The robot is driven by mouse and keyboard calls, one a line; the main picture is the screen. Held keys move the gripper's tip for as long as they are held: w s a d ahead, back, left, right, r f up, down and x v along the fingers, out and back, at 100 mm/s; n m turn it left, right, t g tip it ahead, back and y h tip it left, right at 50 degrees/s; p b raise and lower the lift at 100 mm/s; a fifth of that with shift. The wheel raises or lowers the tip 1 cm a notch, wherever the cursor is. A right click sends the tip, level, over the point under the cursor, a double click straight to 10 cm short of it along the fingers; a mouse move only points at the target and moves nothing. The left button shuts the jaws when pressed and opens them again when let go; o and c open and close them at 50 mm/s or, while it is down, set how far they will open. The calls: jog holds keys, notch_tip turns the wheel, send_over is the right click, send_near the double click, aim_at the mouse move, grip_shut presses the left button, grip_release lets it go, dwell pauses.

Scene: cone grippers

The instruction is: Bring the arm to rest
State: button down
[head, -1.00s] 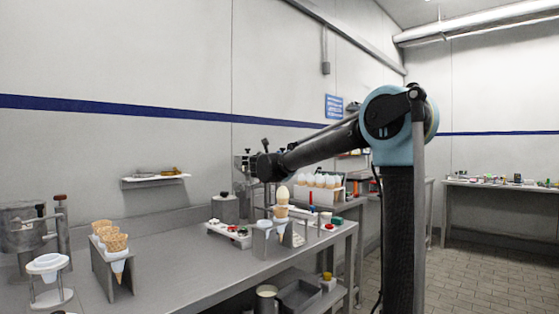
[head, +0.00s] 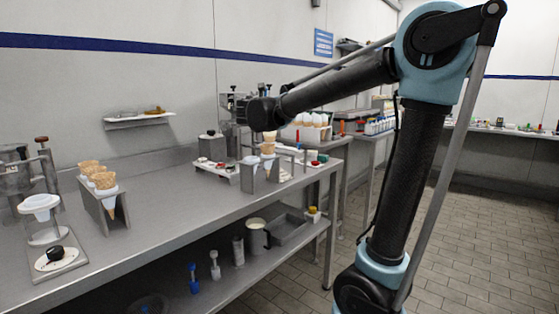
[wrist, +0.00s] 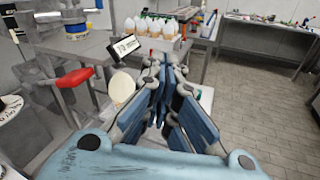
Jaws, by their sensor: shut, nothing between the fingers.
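My arm (head: 335,85) reaches from the elbow joint (head: 437,50) at upper right leftward, its far end in front of the steel bench's back part. In the head view I cannot make out the fingers behind that end. In the wrist view my gripper (wrist: 166,82) has its blue-padded fingers together, with nothing seen between them. A pale cream oval thing (wrist: 122,87) shows just left of the fingers; I cannot tell how far apart they are.
The steel bench (head: 150,215) carries a stand of cones (head: 104,182), a white ring stand (head: 40,204) and a holder with a cone (head: 262,170). A red handle (wrist: 75,77) shows left in the wrist view. The tiled floor (head: 470,220) at right is clear.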

jog(key=s+d+f+m+g, duration=0.3)
jog(key=s+d+f+m, duration=0.25)
jog(key=d, duration=0.25)
jog(key=s+d+f+m+g+h, duration=0.1)
jog(key=s+d+f+m+g, duration=0.2)
jog(key=s+d+f+m, duration=0.35)
jog(key=s+d+f+m+g, duration=0.35)
jog(key=d+f, duration=0.35)
jog(key=d, duration=0.4)
jog(key=s+a+f+m+g+y, duration=0.1)
jog(key=s+f+m+g+y, duration=0.3)
jog(key=s+f+m, duration=1)
jog(key=s+f+y, duration=0.2)
jog(key=s+f, duration=0.4)
jog(key=s, duration=0.3)
jog(key=shift+s+m+g, duration=0.15)
jog(key=shift+m+g, duration=0.2)
jog(key=shift+w+f, duration=0.15)
jog(key=shift+w, duration=0.25)
